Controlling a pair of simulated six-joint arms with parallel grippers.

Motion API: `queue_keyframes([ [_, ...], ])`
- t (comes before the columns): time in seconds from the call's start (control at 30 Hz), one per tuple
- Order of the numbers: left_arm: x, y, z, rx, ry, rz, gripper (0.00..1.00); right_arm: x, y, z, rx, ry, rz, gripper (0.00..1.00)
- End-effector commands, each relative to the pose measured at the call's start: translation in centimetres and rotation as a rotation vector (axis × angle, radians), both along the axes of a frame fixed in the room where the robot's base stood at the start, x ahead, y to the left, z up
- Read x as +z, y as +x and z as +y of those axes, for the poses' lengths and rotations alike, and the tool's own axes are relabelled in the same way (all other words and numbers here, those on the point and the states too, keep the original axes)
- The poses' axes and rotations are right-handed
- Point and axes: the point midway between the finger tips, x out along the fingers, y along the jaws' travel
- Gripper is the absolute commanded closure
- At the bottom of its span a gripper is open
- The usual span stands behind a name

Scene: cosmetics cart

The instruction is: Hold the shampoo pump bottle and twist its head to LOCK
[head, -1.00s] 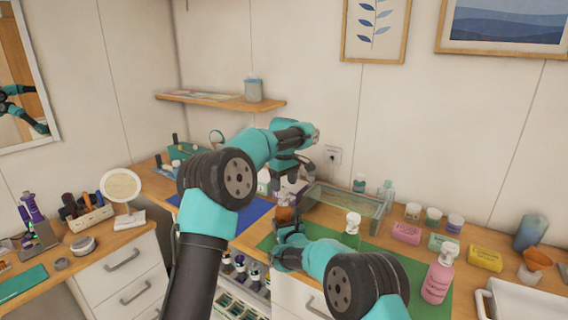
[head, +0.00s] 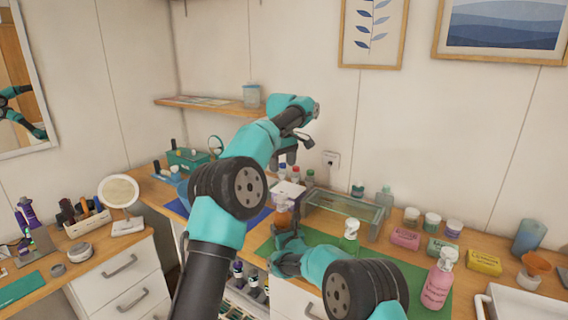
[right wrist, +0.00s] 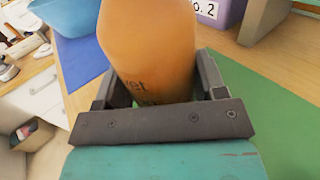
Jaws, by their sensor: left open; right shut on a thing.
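An amber bottle (head: 283,217) stands upright at the left edge of the green mat. My right gripper (head: 288,240) is shut around its body; the right wrist view shows the orange bottle (right wrist: 150,50) between both fingers, with part of a dark printed word. The bottle's top is small in the head view and cut off in the wrist view, so I cannot tell how its head is turned. My left gripper (head: 287,160) is open and empty, above the bottle and apart from it.
A pink pump bottle (head: 438,280) and a clear pump bottle (head: 350,234) stand on the green mat (head: 385,262). A glass-sided tray (head: 343,212) lies behind. Jars and boxed soaps, including a yellow one (head: 484,263), stand at right. A blue mat (head: 258,218) lies left.

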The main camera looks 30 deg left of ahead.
Motion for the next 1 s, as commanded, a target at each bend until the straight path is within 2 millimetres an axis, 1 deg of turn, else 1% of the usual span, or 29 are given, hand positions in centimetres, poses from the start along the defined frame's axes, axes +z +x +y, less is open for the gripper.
queue_keyframes([
  [0.07, 0.0, 0.0, 0.0, 0.0, 0.0, 0.0, 0.33, 0.0, 0.0, 0.0, 0.0, 0.001, -0.001, 0.68],
  [0.1, 0.0, 0.0, 0.0, 0.0, 0.0, 0.0, 0.33, 0.0, 0.0, 0.0, 0.0, 0.001, -0.001, 0.32],
  [0.37, 0.0, 0.0, 0.0, 0.0, 0.0, 0.0, 0.33, 0.0, 0.0, 0.0, 0.0, 0.0, 0.0, 0.07],
  [0.4, 0.0, 0.0, 0.0, 0.0, 0.0, 0.0, 0.33, 0.0, 0.0, 0.0, 0.0, 0.0, 0.0, 0.06],
  [0.77, 0.0, 0.0, 0.0, 0.0, 0.0, 0.0, 0.33, 0.1, -0.2, -0.3, 0.0, 0.001, -0.001, 0.06],
  [1.0, 0.0, 0.0, 0.0, 0.0, 0.0, 0.0, 0.33, 0.0, -1.6, -1.7, 0.0, -0.001, 0.001, 0.06],
])
